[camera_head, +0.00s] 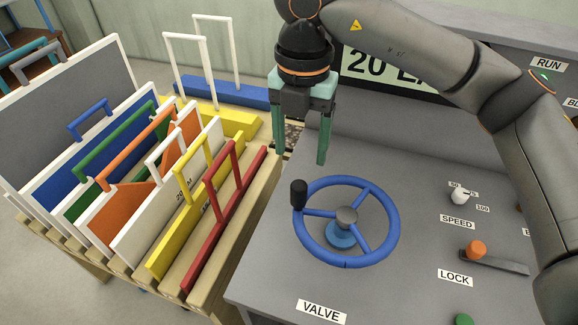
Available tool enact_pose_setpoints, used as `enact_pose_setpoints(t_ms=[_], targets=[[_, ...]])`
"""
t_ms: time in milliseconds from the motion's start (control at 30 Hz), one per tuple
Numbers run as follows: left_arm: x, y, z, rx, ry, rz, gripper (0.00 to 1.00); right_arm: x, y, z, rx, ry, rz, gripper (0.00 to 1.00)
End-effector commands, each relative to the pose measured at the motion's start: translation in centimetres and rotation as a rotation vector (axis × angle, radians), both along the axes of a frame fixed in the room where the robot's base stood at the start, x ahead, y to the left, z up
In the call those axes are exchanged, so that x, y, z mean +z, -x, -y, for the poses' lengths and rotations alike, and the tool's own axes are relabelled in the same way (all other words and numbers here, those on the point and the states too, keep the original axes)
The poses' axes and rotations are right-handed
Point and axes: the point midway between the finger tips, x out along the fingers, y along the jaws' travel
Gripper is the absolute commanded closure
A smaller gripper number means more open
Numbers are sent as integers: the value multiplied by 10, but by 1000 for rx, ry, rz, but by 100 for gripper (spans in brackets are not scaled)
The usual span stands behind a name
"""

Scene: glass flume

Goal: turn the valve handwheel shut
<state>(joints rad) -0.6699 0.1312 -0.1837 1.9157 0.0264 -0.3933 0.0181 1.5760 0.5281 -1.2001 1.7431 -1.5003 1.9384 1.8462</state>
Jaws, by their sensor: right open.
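The valve handwheel (385,248) is a blue ring with three spokes, a grey hub and a blue base on the grey console. Its black knob (299,193) stands upright at the left of the rim. A label reading VALVE (321,312) lies in front of it. My right gripper (301,158) has teal fingers pointing down. It is open and empty, above and behind the knob, apart from the wheel. My left gripper is not in view.
On the console are a white SPEED knob (459,196), an orange LOCK handle (476,249) and a green button (464,319). A wooden rack (207,290) with several coloured handled panels stands left of the console. A display (385,72) is behind my right arm.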

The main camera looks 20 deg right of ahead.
Motion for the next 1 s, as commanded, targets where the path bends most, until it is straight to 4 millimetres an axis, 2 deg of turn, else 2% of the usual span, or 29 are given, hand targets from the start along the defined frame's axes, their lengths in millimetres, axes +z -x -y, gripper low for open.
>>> enact_pose_setpoints(t_ms=[133,233,500,700,833,1000], targets=[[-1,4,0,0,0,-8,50,-8,0,0,1,1,-2,31],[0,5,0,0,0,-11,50,-21,1,0,1,1,-4,31],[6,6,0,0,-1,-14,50,-76,2,0,2,1,-6,31],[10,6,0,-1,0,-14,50,-109,1,0,2,-1,-4,31],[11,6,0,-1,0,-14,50,-120,1,0,2,-1,-2,31],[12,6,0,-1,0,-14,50,-126,1,0,3,-1,-2,31]])
